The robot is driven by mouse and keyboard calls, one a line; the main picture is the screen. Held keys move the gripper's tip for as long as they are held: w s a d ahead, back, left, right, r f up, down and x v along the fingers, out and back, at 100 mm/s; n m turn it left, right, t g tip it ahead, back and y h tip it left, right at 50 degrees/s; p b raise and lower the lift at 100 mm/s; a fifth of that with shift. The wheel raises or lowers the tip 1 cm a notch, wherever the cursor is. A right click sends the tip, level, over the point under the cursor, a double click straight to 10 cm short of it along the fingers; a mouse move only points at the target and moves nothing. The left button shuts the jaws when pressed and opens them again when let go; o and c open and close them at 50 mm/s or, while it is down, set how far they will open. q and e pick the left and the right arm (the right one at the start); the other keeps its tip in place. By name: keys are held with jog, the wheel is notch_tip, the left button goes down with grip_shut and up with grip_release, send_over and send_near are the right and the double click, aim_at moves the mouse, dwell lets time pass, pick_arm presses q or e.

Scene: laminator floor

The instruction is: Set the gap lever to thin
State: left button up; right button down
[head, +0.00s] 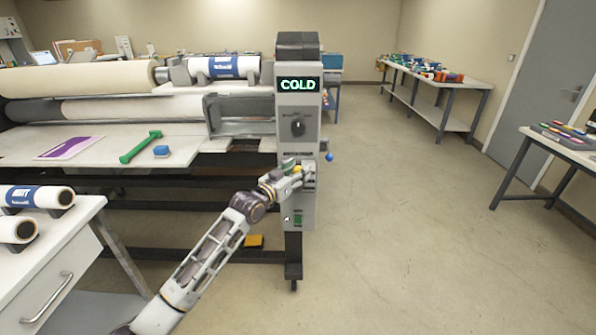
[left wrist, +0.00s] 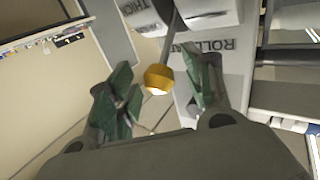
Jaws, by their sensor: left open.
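The laminator's end panel (head: 297,110) stands at the centre of the head view with a lit COLD display (head: 299,84). The lever has a yellow knob (left wrist: 158,79) on a grey rod (left wrist: 168,42), clearest in the left wrist view. A label beginning THIC (left wrist: 135,7) shows upside down near the rod. My left gripper (head: 301,173) is open at the panel. In the left wrist view its green-padded fingers (left wrist: 160,85) are on either side of the knob, with visible gaps. In the head view the gripper largely covers the lever. My right gripper is out of view.
A blue knob (head: 329,156) sticks out on the panel's right side. A dark dial (head: 297,125) is above the gripper. The feed table (head: 90,145) holds a green tool (head: 140,147) and a blue block (head: 161,151). A white cabinet (head: 60,270) stands front left. Open floor lies to the right.

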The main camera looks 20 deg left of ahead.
pick_arm(q)
jog(key=shift+w+d, duration=0.15)
jog(key=shift+w, duration=0.15)
grip_shut()
dwell(0.4)
